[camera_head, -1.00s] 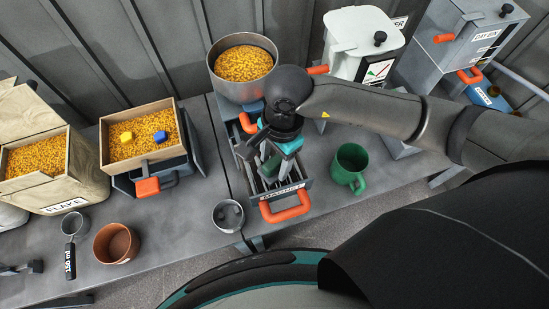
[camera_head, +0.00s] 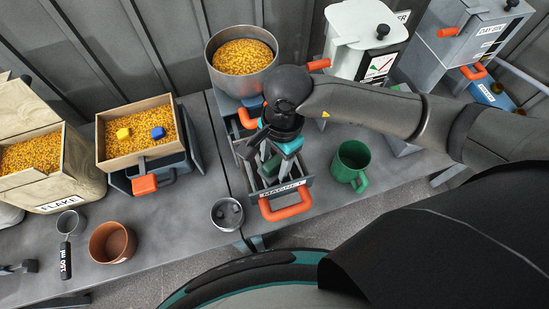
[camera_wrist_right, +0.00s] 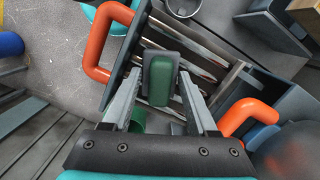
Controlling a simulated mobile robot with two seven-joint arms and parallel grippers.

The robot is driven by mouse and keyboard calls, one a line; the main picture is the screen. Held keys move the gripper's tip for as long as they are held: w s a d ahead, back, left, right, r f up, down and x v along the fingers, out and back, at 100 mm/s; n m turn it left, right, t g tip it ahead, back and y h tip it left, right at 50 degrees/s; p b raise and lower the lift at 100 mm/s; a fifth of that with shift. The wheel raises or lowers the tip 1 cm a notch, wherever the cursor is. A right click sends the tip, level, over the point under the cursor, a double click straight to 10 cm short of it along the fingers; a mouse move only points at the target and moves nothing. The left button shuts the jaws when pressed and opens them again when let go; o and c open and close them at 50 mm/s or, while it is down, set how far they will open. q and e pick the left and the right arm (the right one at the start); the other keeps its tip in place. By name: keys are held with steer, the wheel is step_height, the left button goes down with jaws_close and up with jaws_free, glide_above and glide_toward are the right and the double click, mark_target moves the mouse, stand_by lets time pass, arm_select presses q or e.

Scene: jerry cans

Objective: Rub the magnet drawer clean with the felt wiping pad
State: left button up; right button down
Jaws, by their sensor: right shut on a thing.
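The magnet drawer (camera_head: 306,187) is pulled out toward me, with a label and an orange handle (camera_head: 287,208) on its front. Its shiny metal bars (camera_wrist_right: 192,55) show in the right wrist view. My right gripper (camera_wrist_right: 163,82) is shut on the felt wiping pad (camera_wrist_right: 161,79), a small green block with a dark grey part. The gripper (camera_head: 277,161) reaches down into the drawer in the head view and hides part of the bars. The pad is over the bars; I cannot tell whether it touches them.
A green mug (camera_head: 350,166) stands close to the right of the drawer. A small metal cup (camera_head: 227,214) stands to its left. A grain-filled hopper (camera_head: 241,58) stands behind it. A copper-coloured cup (camera_head: 112,242) and a wooden grain box (camera_head: 137,132) are further left.

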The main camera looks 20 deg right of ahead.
steer(key=shift+f, duration=0.15)
steer(key=shift+w+b, duration=0.65)
steer(key=shift+w, duration=0.55)
steer(key=shift+w, duration=0.1)
steer(key=shift+w+a+f+b, duration=0.1)
steer(key=shift+w+b, duration=0.7)
steer(key=shift+w, duration=0.25)
